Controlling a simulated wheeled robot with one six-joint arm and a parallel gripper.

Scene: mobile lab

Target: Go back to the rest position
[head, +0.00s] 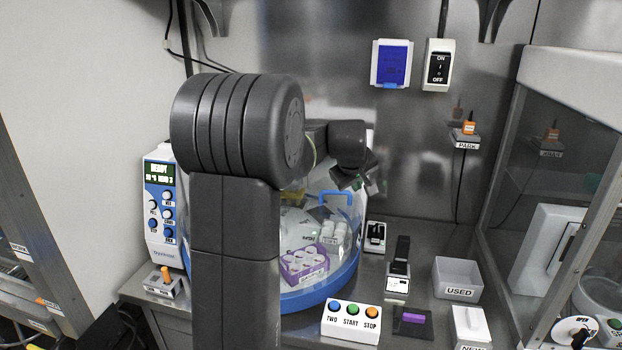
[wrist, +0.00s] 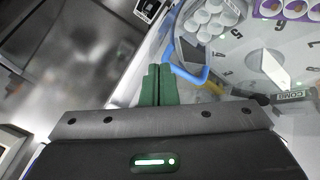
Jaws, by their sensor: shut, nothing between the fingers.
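My gripper (wrist: 159,72) shows in the wrist view with its two green fingers together and nothing between them. In the head view, my gripper (head: 354,181) is a dark shape at the end of my raised arm, partly hidden by the wrist. It is above and just right of a blue handle (head: 337,192) on a round, blue-rimmed machine (head: 318,299). In the wrist view, the blue handle (wrist: 186,76) lies just right of the fingertips. I cannot tell how wide the gap is. My arm hides much of the machine.
Inside the machine are a purple rack (head: 304,270) and a white rack (head: 335,236). A control box (head: 160,206) stands left. A three-button box (head: 351,320), a USED bin (head: 458,279) and a glass-walled cabinet (head: 560,190) are to the right. A metal wall is behind.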

